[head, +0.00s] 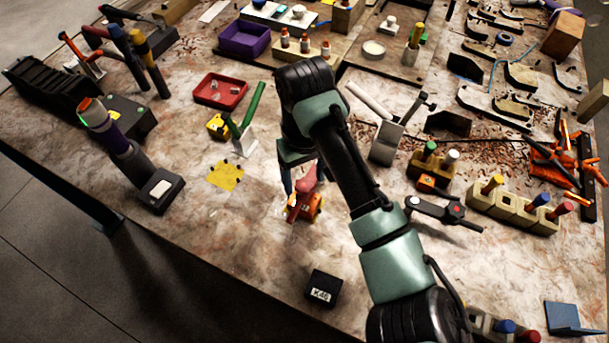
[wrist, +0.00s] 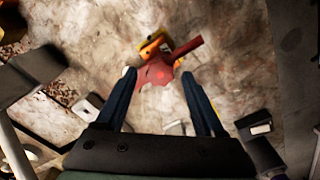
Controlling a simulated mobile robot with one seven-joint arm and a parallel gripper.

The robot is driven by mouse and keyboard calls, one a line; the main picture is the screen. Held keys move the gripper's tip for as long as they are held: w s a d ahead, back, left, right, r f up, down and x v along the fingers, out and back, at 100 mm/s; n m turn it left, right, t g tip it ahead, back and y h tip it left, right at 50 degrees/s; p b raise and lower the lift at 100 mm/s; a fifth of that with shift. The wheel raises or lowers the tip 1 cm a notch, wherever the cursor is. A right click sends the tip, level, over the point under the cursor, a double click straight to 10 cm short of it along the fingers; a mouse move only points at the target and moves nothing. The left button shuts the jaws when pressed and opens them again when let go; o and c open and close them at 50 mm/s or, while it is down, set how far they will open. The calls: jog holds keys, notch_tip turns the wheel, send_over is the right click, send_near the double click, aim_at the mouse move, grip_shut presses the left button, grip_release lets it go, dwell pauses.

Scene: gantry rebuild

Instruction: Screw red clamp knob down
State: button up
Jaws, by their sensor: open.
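The red clamp knob (head: 306,183) sits on a small orange block (head: 316,208) near the middle of the bench. In the wrist view the red knob (wrist: 160,72), with an arm reaching up and right, shows between and just beyond my fingertips. A yellow-orange part (wrist: 150,48) shows behind it. My gripper (head: 303,182) points down at the knob with its dark blue fingers apart. In the wrist view my gripper (wrist: 158,74) is open, one finger on each side of the knob. I cannot tell whether either finger touches it. My arm hides part of the bench beyond.
A black box marked K40 (head: 323,288) stands in front of the knob. A yellow patch (head: 226,175) and a green-handled tool (head: 246,122) lie to the left. Bare bench lies front left.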

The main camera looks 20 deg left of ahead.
notch_tip(320, 180, up, 12)
jog(key=p, duration=0.1)
jog(key=shift+r, duration=0.2)
dwell(0.4)
jog(key=w+a+r+t+y, duration=0.4)
jog(key=a+r+y, duration=0.1)
jog(key=a+r, duration=0.35)
notch_tip(320, 180, up, 31)
jog(key=m+t+y, duration=0.3)
jog(key=m+t, duration=0.2)
jog(key=t, duration=1.3)
send_over(302, 183)
jog(key=w+d, duration=0.3)
jog(key=d, duration=0.1)
jog(key=s+d+r+m+t+h, duration=0.5)
jog(key=s+d+h, duration=0.3)
jog(key=d, duration=0.2)
jog(key=shift+s+d+r, duration=0.25)
jog(key=shift+d+r, duration=0.05)
jog(key=shift+r, duration=0.15)
